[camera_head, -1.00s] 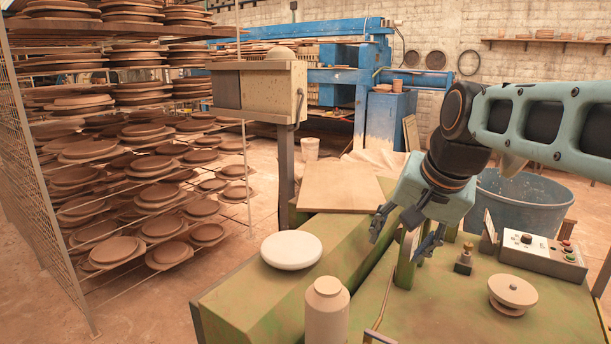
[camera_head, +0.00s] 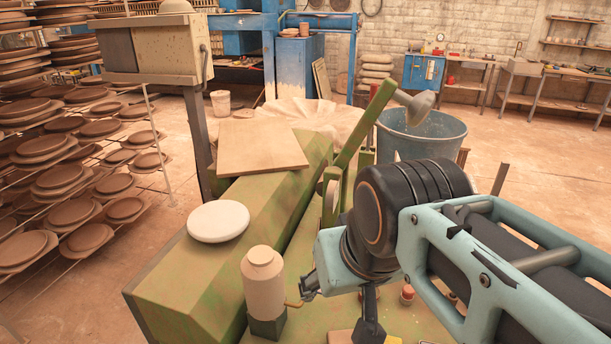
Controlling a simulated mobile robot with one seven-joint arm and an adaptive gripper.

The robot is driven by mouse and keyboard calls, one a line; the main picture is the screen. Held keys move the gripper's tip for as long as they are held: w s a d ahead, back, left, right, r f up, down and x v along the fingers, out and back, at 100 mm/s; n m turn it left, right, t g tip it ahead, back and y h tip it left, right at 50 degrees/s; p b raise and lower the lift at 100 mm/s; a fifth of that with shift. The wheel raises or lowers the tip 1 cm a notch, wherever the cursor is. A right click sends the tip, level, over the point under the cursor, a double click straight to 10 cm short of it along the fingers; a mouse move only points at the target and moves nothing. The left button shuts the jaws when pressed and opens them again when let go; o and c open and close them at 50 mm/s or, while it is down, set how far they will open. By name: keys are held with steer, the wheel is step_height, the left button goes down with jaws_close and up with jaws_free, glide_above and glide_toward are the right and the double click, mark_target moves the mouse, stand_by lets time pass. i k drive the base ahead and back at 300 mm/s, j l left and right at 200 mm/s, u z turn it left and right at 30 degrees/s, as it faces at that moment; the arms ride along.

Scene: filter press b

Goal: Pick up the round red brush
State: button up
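I cannot make out a round red brush in this view; my arm covers much of the green bench (camera_head: 310,325). My gripper (camera_head: 338,306) hangs over the bench at the lower middle. Its two fingers are spread apart, and I see nothing held between them. A small reddish-orange piece (camera_head: 407,293) shows just right of the gripper, partly behind my arm, but it is too small to name. A beige bottle-shaped jar (camera_head: 263,283) stands on a dark block just left of the gripper.
A round white disc (camera_head: 218,221) lies on the green beam (camera_head: 190,275) at left. A flat board (camera_head: 260,147) lies behind it. A green lever (camera_head: 364,130) rises behind my gripper. A blue-grey tub (camera_head: 421,135) stands beyond. Plate racks (camera_head: 150,170) fill the left.

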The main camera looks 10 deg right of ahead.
mark_target(407, 295)
steer(key=k+z, duration=0.15)
steer(key=z, duration=0.85)
steer(key=i+j+z, duration=0.1)
steer(key=l+u, duration=0.3)
steer(key=l, duration=0.15)
steer(key=k+l+u, duration=0.15)
steer(key=l+u, duration=0.15)
steer(key=l, duration=0.1)
